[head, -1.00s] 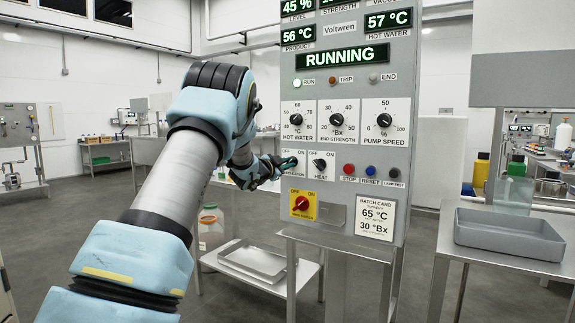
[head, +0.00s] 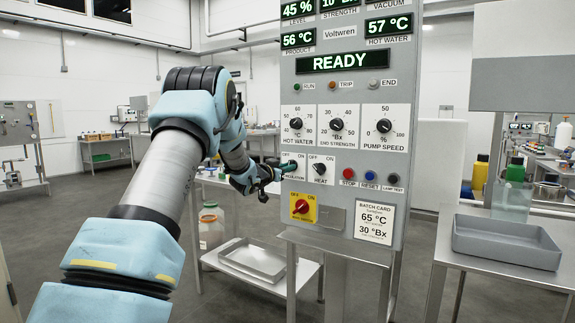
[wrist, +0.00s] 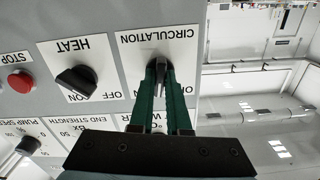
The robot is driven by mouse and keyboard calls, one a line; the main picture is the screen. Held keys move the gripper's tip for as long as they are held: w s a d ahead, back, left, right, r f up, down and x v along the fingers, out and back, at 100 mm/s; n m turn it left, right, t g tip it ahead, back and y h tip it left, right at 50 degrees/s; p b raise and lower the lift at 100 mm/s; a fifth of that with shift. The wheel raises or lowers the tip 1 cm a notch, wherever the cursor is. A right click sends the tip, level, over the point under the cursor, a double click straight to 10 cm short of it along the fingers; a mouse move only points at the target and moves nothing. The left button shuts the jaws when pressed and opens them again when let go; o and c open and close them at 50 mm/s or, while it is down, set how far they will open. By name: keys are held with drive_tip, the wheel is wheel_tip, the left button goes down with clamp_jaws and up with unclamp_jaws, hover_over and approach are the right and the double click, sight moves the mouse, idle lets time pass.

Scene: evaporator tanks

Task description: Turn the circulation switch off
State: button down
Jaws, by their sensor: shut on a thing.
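The circulation switch is a black knob on a white plate (head: 287,157) at the left edge of the control panel in the head view. In the wrist view, upside down, its knob (wrist: 160,66) sits between my green fingertips under the CIRCULATION label. My gripper (head: 284,171) is shut on this knob. The fingers hide much of the knob and the OFF mark, so its exact angle is hard to tell. The panel's display (head: 344,62) reads READY. The RUN lamp (head: 297,87) looks dim.
The heat switch (head: 320,169) sits just right of the circulation switch, its pointer toward OFF in the wrist view. Stop (head: 348,174) and reset (head: 370,176) buttons are further right. A red switch on yellow (head: 302,206) is below. A low table with a tray (head: 252,260) stands left.

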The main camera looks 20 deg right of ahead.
drive_tip(key=n+p, duration=0.5)
drive_tip(key=n, duration=0.6)
idle(0.5)
drive_tip(key=c, duration=0.9)
unclamp_jaws()
drive_tip(key=b+v, duration=0.3)
drive_tip(key=v, duration=0.7)
drive_tip(key=shift+s+a, duration=0.3)
